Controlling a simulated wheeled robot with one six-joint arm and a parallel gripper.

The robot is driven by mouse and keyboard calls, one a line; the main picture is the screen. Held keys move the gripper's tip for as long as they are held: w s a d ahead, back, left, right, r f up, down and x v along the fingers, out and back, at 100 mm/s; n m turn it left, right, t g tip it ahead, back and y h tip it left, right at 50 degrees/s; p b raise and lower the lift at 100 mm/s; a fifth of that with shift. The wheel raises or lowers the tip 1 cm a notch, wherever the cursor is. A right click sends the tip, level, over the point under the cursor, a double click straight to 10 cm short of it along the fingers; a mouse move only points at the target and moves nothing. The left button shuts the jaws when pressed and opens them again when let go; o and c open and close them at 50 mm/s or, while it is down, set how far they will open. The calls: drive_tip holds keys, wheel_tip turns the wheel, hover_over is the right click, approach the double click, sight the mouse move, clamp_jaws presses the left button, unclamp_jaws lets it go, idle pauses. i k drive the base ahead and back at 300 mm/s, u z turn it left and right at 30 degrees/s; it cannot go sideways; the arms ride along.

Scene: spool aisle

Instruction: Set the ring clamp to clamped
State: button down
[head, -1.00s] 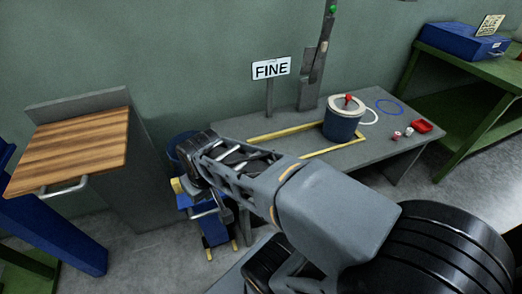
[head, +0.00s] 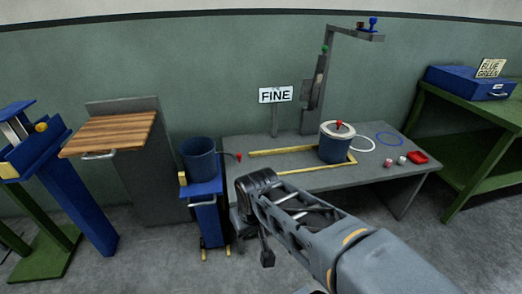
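I cannot tell for sure which part is the ring clamp. A blue drum (head: 334,149) with a pale lid stands upright on the grey bench, with a red knob (head: 338,124) on top. The fingers of my gripper (head: 267,257) are too small and dark to read.
Yellow strips mark an area on the grey bench (head: 385,177). A white ring (head: 363,144), a blue ring (head: 389,139), small spools and a red tray (head: 417,157) lie at its right. A FINE sign (head: 276,95) stands behind. A wooden-topped grey cabinet (head: 140,190) stands left.

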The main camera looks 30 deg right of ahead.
sight(239, 155)
drive_tip(key=z, duration=0.4)
drive_tip(key=i, duration=1.1)
drive_tip(key=u, duration=0.7)
